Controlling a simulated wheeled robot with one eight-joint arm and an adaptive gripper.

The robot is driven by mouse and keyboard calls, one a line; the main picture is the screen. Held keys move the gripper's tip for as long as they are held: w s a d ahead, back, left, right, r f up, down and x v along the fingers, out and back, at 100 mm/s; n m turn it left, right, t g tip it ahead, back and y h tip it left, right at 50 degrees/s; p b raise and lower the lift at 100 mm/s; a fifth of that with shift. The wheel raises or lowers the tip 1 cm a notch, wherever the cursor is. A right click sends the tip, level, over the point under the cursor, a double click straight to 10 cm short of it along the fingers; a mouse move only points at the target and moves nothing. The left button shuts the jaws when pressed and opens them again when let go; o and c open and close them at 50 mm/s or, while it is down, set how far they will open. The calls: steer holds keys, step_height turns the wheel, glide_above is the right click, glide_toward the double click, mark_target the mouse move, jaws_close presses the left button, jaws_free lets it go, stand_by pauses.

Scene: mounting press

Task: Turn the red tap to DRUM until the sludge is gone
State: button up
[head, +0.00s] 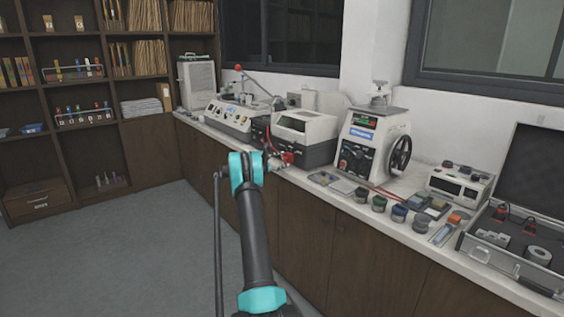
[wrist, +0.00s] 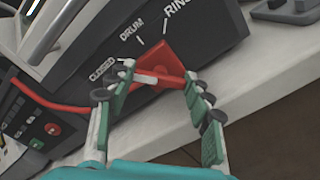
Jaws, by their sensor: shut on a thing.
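The red tap (wrist: 166,60) sits on the dark front of a machine in the wrist view, with the labels CLOSED, DRUM and a partly cut-off RIN... around it. Its red body is below and right of DRUM; its exact setting is hard to tell. My gripper (wrist: 158,76) has its fingers on either side of the tap and is shut on it. A pale bar shows between the fingers. In the head view, my gripper (head: 274,160) is at the counter's front edge, beside the red tap (head: 288,157). No sludge can be made out.
A red tube (wrist: 48,103) runs left from the tap. The white-topped machine (head: 304,128) stands behind it. Right of it are a press with a handwheel (head: 400,155), small jars (head: 379,203) and an open case (head: 508,262). The floor at left is clear.

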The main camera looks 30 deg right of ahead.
steer(key=m, duration=0.3)
steer(key=shift+m, duration=2.3)
steer(key=o, duration=1.2)
steer(key=shift+c, duration=0.2)
steer(key=shift+a, duration=0.1)
steer(key=a, duration=0.7)
steer(key=shift+s+a, duration=0.35)
steer(key=shift+a, duration=0.05)
